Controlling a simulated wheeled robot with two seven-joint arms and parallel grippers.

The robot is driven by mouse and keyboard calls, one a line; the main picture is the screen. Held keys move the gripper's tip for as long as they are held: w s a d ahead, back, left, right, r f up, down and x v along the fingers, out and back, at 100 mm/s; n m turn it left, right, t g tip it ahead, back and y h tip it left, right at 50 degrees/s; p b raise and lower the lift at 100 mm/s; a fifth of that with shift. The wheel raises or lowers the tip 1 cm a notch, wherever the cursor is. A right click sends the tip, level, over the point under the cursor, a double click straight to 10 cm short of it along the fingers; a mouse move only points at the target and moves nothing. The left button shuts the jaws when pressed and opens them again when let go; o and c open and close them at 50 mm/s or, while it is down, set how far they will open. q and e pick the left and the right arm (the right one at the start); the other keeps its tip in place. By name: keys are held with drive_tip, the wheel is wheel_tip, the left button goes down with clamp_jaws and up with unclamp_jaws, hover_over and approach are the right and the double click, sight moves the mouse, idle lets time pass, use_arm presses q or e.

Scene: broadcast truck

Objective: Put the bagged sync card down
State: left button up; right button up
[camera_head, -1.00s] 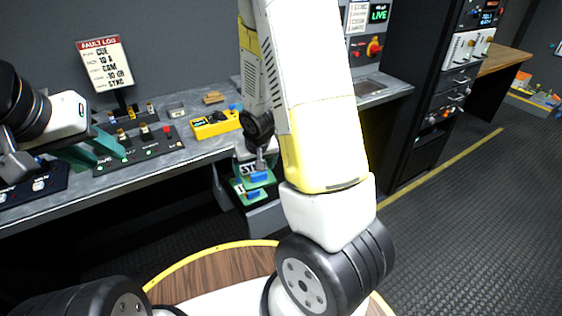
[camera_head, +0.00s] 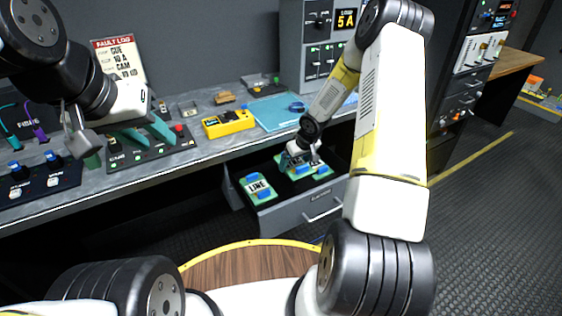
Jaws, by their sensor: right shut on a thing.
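An open grey drawer (camera_head: 300,212) under the counter holds a green and blue card labelled LINE (camera_head: 258,188) at its left end. My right gripper (camera_head: 301,160) is over the drawer's right part, shut on a small bagged card (camera_head: 296,163), which the gripper partly hides. Green and blue edges (camera_head: 320,174) show just below and beside it; I cannot tell whether they belong to the held card or another. I cannot read its label or tell whether it touches the drawer floor. My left gripper (camera_head: 146,134) has its teal fingers apart and empty above a black switch panel (camera_head: 150,150).
The counter carries a yellow meter (camera_head: 229,123), a light blue mat (camera_head: 273,112) with a blue ring, and a fault log sign (camera_head: 119,62). A grey 5 A unit (camera_head: 318,45) stands behind. A black rack (camera_head: 455,100) stands at the right.

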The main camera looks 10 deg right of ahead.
sight(292, 184)
wheel_tip(292, 184, down, 9)
drive_tip(key=shift+f, duration=0.1)
idle(0.3)
drive_tip(key=shift+a, duration=0.1)
drive_tip(key=o, duration=1.3)
drive_tip(key=shift+c, duration=0.2)
